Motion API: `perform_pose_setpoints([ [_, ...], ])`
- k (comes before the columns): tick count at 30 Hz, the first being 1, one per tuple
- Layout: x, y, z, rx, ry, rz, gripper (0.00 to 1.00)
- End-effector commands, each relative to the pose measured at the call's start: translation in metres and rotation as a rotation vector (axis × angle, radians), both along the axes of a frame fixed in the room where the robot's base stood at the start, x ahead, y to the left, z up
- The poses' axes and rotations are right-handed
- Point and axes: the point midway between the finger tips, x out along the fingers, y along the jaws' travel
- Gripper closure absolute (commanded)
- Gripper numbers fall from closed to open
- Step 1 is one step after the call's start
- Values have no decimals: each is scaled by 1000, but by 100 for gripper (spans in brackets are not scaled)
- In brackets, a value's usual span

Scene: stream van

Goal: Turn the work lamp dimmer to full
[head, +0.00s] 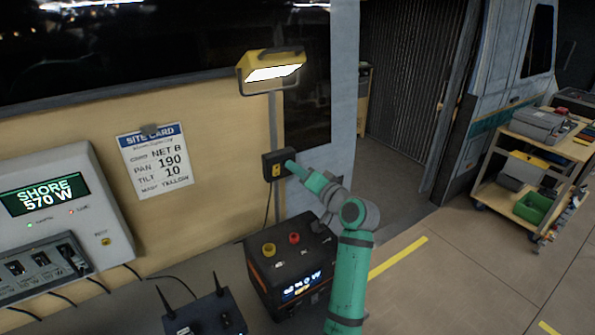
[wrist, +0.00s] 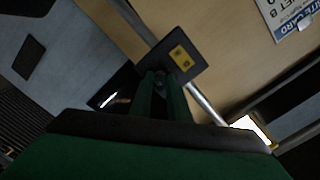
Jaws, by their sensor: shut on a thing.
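The work lamp (head: 273,72) is yellow, sits on a pole against the wall panel, and its panel glows white. Below it on the pole is a dark dimmer box (head: 268,165) with a yellow label; the box also shows in the wrist view (wrist: 185,52). My gripper (head: 290,165) is at the right side of the box in the head view. In the wrist view, my gripper's fingers (wrist: 157,82) are close together at the box's edge, shut on the dimmer knob, which the fingers mostly hide. The knob's angle cannot be read.
A black power unit (head: 290,262) with red and yellow knobs stands below the dimmer. A grey console (head: 60,215) reads "SHORE 570 W". A site card (head: 155,160) hangs on the wall. A loaded cart (head: 520,170) stands at the right; floor between is clear.

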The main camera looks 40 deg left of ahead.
Motion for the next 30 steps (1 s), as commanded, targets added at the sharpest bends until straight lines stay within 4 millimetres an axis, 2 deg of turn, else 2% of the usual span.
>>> perform_pose_setpoints([
  [18,2,-2,-5,216,537,-1,100],
  [30,1,-2,-6,312,774,0,100],
])
